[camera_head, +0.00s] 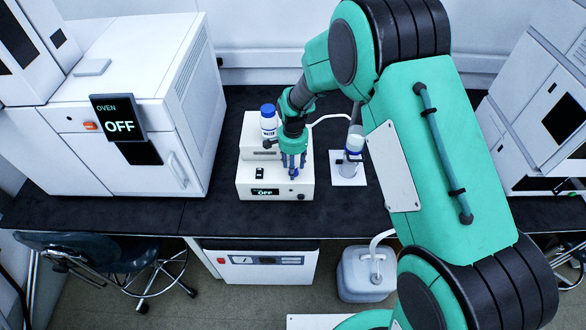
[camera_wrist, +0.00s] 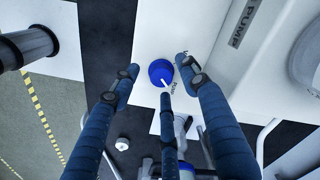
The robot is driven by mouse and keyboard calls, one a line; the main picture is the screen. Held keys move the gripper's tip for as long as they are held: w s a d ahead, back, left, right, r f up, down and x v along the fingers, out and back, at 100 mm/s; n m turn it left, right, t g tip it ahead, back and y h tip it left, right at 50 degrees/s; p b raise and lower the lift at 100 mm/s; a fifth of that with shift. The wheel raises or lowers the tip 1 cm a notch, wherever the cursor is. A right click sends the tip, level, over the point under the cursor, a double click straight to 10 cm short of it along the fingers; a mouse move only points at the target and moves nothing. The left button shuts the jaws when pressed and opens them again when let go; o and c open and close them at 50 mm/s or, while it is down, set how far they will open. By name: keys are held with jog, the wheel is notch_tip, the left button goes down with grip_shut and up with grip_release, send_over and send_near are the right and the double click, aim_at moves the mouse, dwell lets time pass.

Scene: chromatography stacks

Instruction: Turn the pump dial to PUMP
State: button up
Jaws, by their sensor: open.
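The pump (camera_head: 245,178) is a white box on the dark bench in the head view, and its small front display (camera_head: 265,191) reads OFF. In the wrist view the pump's white top (camera_wrist: 150,30) carries a round blue dial (camera_wrist: 160,72). The dial's white pointer mark aims down and slightly right in that view, beside small lettering that is hard to read. My gripper (camera_head: 293,165) hangs over the pump's right part. In the wrist view my open gripper (camera_wrist: 157,76) has fingertips apart on either side of the dial and a third finger below it; contact is unclear.
A blue-capped bottle (camera_head: 269,122) stands on the pump's back part. A flask with tubing (camera_head: 354,145) stands on a white pad to the right. An oven (camera_head: 160,100) reading OFF is at left. Bare bench (camera_head: 215,215) lies between oven and pump.

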notch_tip(320, 180, up, 11)
dwell(0.5)
jog(key=shift+f, duration=0.1)
dwell(0.3)
jog(key=s+d+r+n+t+b, duration=0.1)
jog(key=s+d+r+n, duration=0.1)
jog(key=s+d+r, duration=0.65)
jog(key=s+d+r+n+t+b, duration=0.15)
jog(key=s+d+r, duration=0.25)
jog(key=r, duration=0.9)
jog(key=s+d+r+n+t, duration=0.1)
jog(key=s+d, duration=0.3)
jog(key=s, duration=0.7)
jog(key=s+d+r+n+t, duration=0.2)
jog(key=s+d+r, duration=0.2)
jog(key=s, duration=0.7)
jog(key=shift+s+d+r, duration=0.2)
jog(key=shift+d, duration=0.15)
